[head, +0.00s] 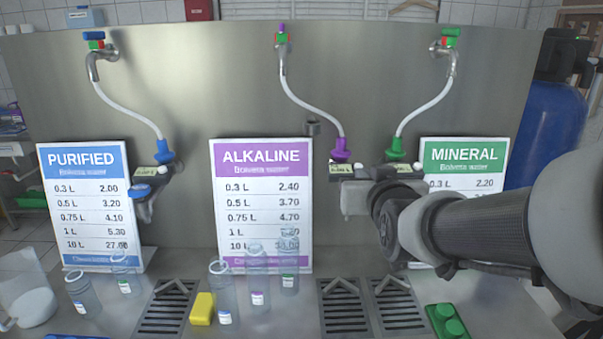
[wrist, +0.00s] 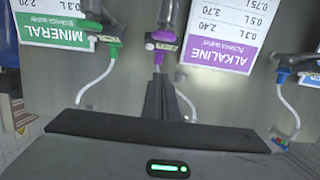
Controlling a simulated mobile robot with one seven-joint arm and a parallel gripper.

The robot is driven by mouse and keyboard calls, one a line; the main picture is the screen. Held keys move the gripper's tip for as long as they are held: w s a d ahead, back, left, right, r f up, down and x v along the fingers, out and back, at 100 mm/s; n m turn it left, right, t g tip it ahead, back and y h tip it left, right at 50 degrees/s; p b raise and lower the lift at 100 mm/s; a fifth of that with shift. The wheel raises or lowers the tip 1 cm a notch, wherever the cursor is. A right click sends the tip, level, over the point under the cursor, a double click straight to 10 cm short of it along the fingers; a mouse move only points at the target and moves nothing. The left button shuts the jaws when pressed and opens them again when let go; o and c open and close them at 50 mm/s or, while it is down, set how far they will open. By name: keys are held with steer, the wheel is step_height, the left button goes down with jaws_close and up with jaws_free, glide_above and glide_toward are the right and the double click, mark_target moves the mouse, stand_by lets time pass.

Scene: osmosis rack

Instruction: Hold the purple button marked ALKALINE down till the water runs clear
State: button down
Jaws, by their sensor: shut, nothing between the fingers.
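The purple button (wrist: 164,37) shows in the wrist view, on the dispenser beside a small pale label. The ALKALINE sign (head: 261,158) stands in the middle of the head view and hangs upside down in the wrist view (wrist: 215,55). A purple hose fitting (head: 340,149) on a white hose shows in both views. My gripper (wrist: 158,78) is shut and empty; its fingertips point toward the button and look a little short of it. Whether they touch is not clear. In the head view my arm covers the gripper's front and that button. No running water is visible.
A green hose fitting (head: 396,147) and the MINERAL sign (head: 464,166) are close on the right. The PURIFIED sign (head: 84,170) stands left. Clear bottles (head: 258,284), a yellow block (head: 202,309) and drain grates (head: 343,310) are on the counter below.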

steer(key=w+f, duration=0.6)
steer(key=w, duration=0.1)
steer(key=shift+w+p, duration=0.3)
steer(key=shift+w, duration=0.05)
